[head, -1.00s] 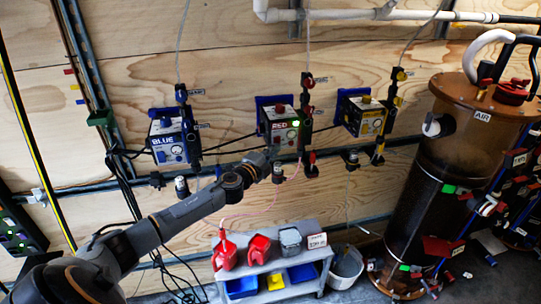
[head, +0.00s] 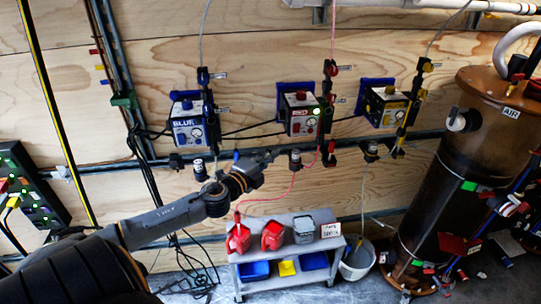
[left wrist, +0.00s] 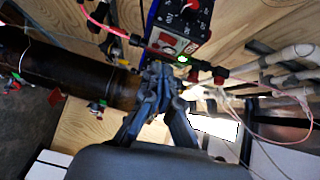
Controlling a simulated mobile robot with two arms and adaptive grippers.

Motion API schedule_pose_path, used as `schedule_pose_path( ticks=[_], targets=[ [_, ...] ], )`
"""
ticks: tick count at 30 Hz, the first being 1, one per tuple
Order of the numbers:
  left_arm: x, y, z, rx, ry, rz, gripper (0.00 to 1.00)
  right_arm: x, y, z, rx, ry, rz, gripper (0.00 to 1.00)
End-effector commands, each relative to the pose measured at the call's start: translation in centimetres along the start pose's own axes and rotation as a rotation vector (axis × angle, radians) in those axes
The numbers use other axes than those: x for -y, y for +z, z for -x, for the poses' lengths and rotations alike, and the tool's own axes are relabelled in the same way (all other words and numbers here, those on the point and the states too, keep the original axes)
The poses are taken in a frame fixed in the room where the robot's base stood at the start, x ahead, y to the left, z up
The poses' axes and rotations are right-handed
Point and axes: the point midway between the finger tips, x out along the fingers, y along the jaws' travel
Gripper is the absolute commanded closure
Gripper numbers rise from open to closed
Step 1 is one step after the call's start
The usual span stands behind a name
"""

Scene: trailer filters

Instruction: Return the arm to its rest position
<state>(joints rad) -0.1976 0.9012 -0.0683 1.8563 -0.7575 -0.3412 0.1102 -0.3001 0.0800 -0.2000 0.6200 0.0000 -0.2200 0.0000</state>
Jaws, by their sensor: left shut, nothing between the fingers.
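My left arm (head: 165,215) reaches in from the lower left in the head view. Its gripper (head: 268,157) is shut and empty, in front of the plywood wall. In the picture it lies left of and below the red-labelled control box (head: 301,116), seemingly apart from it. In the left wrist view the closed fingers (left wrist: 160,82) show below the red box (left wrist: 183,22), which has a green light. The blue-labelled box (head: 190,127) and a yellow box (head: 388,107) hang on either side of the red one. My right gripper is not in view.
A grey shelf (head: 290,286) with red and grey containers and small bins stands below my gripper. A white bucket (head: 358,262) stands beside it. A brown AIR tank (head: 450,170) stands at the right. Hoses and a horizontal rail (head: 240,155) run along the wall.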

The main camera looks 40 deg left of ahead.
Motion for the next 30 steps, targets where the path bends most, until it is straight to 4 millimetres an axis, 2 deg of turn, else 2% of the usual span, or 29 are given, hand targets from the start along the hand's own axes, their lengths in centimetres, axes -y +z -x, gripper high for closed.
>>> schedule_pose_path(
  ticks=[16,19,20,23,26,30],
  targets=[
    [-0.1,0.0,0.0,0.0,0.001,0.001,1.0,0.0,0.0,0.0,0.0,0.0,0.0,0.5],
    [-1.1,0.5,0.0,0.014,0.018,0.017,1.0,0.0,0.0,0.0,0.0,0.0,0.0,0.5],
    [-1.9,0.8,0.0,0.023,0.031,0.027,1.0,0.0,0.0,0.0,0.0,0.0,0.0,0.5],
    [-5.7,2.3,0.3,0.069,0.092,0.084,1.0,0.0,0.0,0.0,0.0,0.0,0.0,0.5],
    [-11.2,4.1,1.2,0.136,0.179,0.165,1.0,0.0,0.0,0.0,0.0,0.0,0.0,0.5],
    [-19.4,5.8,3.6,0.232,0.307,0.285,1.0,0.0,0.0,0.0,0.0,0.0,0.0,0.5]
  ],
)
